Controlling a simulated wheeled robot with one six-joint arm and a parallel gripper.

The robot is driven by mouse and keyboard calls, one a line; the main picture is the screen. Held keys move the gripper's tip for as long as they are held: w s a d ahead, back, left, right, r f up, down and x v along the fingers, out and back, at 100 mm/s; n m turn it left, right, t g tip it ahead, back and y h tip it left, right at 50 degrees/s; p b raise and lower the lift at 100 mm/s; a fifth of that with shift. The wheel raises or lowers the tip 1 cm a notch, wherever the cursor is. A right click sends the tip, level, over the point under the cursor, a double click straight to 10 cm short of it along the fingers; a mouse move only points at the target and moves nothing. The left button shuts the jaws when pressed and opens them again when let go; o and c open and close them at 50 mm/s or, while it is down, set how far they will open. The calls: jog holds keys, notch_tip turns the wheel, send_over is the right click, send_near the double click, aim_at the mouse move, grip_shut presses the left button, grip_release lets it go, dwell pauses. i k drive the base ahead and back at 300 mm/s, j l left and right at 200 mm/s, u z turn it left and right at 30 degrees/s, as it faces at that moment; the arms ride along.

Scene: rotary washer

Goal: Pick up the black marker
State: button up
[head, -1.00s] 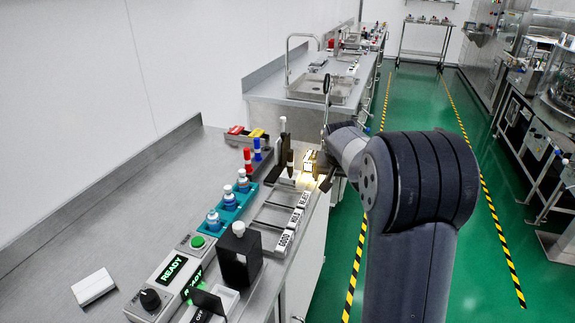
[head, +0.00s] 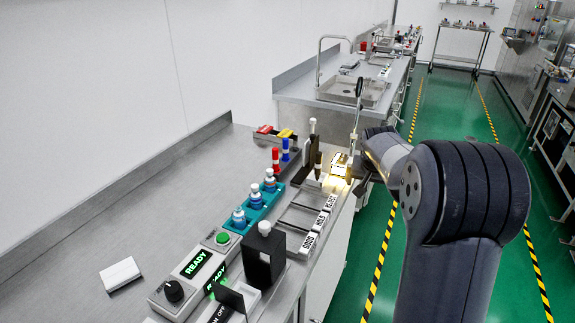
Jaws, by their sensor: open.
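Red (head: 276,160) and blue (head: 285,150) markers stand upright at a dark holder (head: 291,163) on the steel bench. A slim dark upright piece (head: 318,166) just to their right may be the black marker, but it is too small to be sure. Behind it is a taller black block with a white-topped piece (head: 312,132). My gripper (head: 361,180) is at the bench's right edge, right of these items, apart from the markers and empty as far as I see. Its fingers are small, dark and partly hidden by my arm.
A teal rack (head: 256,207) holds blue-and-white vials. Nearer stand a black box (head: 263,260), a control box (head: 196,262) reading READY, and a white block (head: 121,274). Labelled trays (head: 306,222) line the front edge. A lit fixture (head: 340,166) is beside my gripper.

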aim_at(319, 155)
jog(key=i+l+z, duration=0.1)
jog(key=z, duration=0.3)
jog(key=i+z, duration=0.15)
jog(key=z, duration=0.25)
jog(key=i+z, duration=0.15)
jog(key=z, duration=0.25)
